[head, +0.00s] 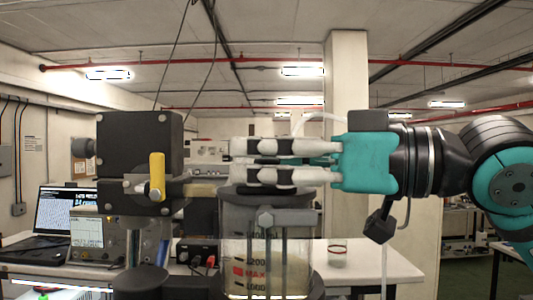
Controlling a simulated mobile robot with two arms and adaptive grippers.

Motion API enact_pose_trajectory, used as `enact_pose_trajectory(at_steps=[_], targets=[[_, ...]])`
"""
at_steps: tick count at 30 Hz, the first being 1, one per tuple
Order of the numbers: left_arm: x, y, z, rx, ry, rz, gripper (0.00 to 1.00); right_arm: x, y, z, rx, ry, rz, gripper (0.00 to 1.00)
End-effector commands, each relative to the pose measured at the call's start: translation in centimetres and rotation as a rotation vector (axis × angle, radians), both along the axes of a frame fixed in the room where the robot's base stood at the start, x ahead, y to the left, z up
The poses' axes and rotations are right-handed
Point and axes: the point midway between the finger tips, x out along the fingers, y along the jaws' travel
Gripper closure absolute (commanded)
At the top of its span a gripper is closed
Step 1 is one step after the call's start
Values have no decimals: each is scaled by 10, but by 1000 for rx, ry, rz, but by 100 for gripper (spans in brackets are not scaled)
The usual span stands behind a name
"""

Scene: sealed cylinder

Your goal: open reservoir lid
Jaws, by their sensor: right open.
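The reservoir (250,247) is a clear upright cylinder with printed volume marks and a red MAX label, holding pale liquid low down. Its dark lid (245,193) sits at the top, partly hidden behind my lower finger. My right gripper (238,162) comes in from the right, with its two white-and-black fingers pointing left, one above the other, across the lid's top. The fingers are apart; whether they touch the lid, or what stands between them, I cannot tell. My left gripper is out of view.
A black box (139,150) with a yellow lever (157,175) stands just left of the reservoir, close to my fingertips. A laptop (52,216) sits at the far left. A white table (375,267) with a small clear beaker (337,254) is behind right.

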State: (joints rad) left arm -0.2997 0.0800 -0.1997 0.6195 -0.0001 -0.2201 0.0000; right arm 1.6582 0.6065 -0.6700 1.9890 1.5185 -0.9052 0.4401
Motion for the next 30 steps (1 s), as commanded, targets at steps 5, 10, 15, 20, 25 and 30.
enact_pose_trajectory(at_steps=[5,10,15,20,25,30], targets=[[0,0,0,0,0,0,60,0,0,0,0,0,0,66],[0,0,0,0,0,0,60,0,0,0,0,0,-1,89],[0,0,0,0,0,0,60,0,-1,0,0,0,-1,100],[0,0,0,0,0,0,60,0,-1,0,0,0,-1,100],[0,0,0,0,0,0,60,0,-1,0,-1,1,-1,100],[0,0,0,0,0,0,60,1,-1,1,-1,26,-1,100]])
